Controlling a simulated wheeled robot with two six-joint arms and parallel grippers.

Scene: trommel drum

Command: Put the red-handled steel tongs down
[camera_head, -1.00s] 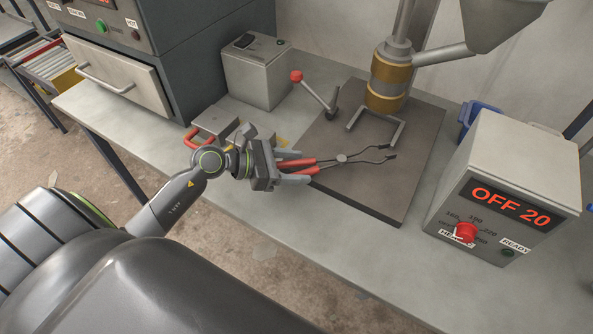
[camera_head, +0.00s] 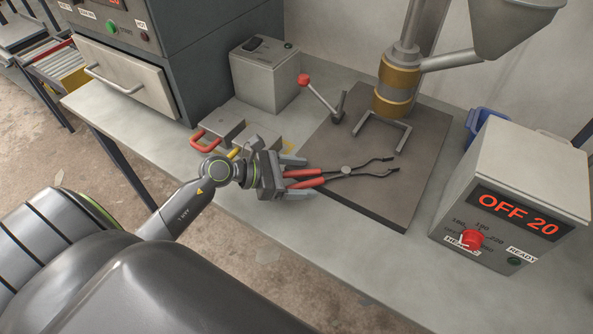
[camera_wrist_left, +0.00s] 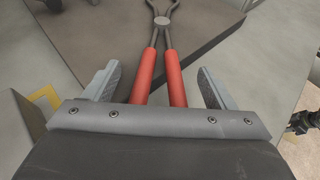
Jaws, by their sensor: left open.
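The red-handled steel tongs (camera_head: 346,170) lie across the left edge of the dark base plate. Their dark jaws point right and their red handles point toward my left gripper. My left gripper (camera_head: 296,177) is open, with its fingers on either side of the handle ends. In the left wrist view both red handles (camera_wrist_left: 158,77) run between the spread fingers (camera_wrist_left: 158,87), with a gap on each side. The handle ends are hidden behind the gripper body.
The dark base plate (camera_head: 385,205) carries a column with a brass collar (camera_head: 397,88) and a red-knobbed lever (camera_head: 304,79). A control box (camera_head: 515,190) reading OFF 20 stands at right. A red-handled metal piece (camera_head: 207,139) lies left of the gripper. The front bench strip is clear.

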